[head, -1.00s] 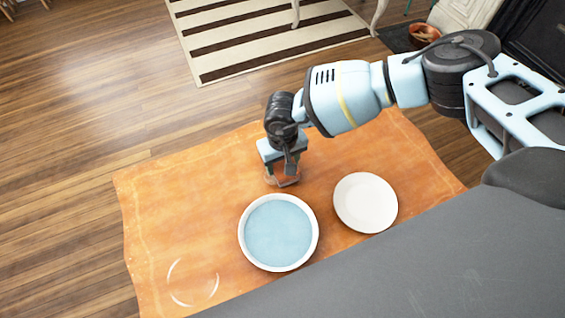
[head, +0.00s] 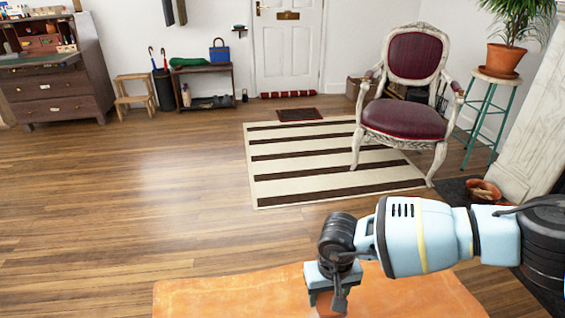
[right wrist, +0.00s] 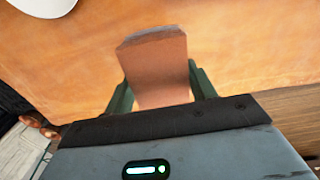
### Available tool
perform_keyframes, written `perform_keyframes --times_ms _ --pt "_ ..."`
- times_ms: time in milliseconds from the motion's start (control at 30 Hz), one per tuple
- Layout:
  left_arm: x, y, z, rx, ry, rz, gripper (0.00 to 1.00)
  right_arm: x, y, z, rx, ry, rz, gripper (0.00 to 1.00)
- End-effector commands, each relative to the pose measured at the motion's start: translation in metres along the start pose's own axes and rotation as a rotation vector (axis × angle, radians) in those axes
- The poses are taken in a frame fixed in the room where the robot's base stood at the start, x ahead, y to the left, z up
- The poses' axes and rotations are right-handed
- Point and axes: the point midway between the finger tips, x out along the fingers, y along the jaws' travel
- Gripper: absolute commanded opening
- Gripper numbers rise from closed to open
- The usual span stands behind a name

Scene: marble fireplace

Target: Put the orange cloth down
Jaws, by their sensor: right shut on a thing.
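My right gripper (head: 328,300) is over the far part of a wide orange covering (head: 220,296). It is shut on a small orange-brown piece, the orange cloth (right wrist: 155,65), which stands out as a flat, block-like shape between the fingers in the right wrist view. In the head view only a little of the cloth (head: 325,306) shows, at the bottom edge. I cannot tell whether it touches the covering below. My left gripper is not in view.
A white dish edge (right wrist: 42,4) shows at the top left of the right wrist view. Beyond the covering are wooden floor (head: 120,225), a striped rug (head: 290,165), a red chair (head: 405,115) and a plant stand (head: 490,110). The covering left of the gripper is bare.

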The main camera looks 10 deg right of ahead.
Motion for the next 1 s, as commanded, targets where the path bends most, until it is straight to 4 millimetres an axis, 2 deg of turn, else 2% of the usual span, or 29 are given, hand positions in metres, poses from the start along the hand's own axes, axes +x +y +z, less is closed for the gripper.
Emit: perform_keyframes --times_ms 167,267,500,767,1000 --pt "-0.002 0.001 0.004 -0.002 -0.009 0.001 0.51 -0.013 0.002 0.006 0.007 0.002 -0.003 0.3" --pt "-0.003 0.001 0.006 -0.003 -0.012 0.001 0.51 -0.034 0.005 0.015 0.017 0.003 -0.003 0.3" --pt "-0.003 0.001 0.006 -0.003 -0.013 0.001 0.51 -0.106 0.025 0.05 0.035 0.004 -0.002 0.3" --pt "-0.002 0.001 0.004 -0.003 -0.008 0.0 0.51 -0.172 0.057 0.088 0.038 0.005 -0.001 0.3" --pt "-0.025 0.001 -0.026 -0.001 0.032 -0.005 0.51 -0.199 0.054 0.095 0.033 0.004 0.001 0.3"
